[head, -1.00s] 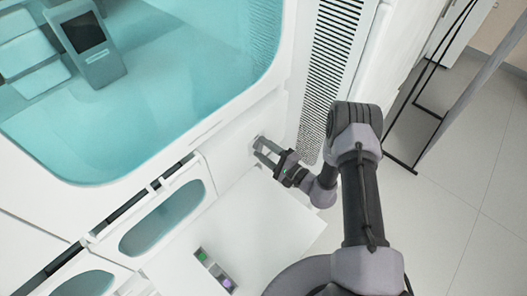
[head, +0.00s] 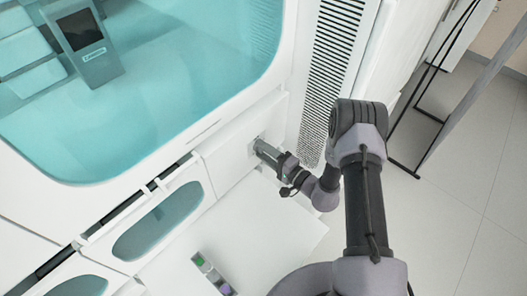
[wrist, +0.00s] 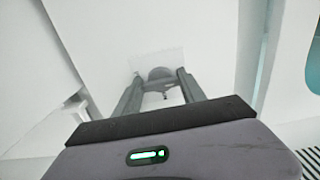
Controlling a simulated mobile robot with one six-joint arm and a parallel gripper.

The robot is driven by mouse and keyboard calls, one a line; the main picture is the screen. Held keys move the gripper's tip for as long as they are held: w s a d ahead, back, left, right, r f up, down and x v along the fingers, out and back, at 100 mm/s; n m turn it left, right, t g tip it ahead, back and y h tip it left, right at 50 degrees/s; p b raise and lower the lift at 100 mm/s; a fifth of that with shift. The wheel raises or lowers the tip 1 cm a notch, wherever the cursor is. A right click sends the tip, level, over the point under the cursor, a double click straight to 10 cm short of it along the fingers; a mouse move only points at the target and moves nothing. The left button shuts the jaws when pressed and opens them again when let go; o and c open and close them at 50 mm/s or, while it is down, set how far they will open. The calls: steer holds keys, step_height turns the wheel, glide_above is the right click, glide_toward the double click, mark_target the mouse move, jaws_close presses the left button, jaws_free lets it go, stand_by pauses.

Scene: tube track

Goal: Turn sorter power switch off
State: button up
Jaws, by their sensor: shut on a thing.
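The sorter power switch is a dark rounded knob (wrist: 160,73) on a pale square plate (wrist: 150,58), seen in the wrist view between my fingertips. In the head view my gripper (head: 259,146) reaches the lower white front panel of the machine, just left of the slatted vent. The gripper covers most of the switch there. My gripper is shut on the knob, with one finger on either side. The knob's markings and exact setting cannot be read.
The machine's large teal window (head: 160,90) is above left. The slatted vent (head: 325,80) stands close to my arm. Floor at right is clear near the arm.

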steer(key=o, duration=1.4)
steer(key=p+v, duration=0.1)
steer(key=v, duration=1.6)
steer(key=shift+s+d+r+p, duration=0.1)
steer(key=shift+s+d+p, duration=0.05)
steer(key=shift+p, duration=0.15)
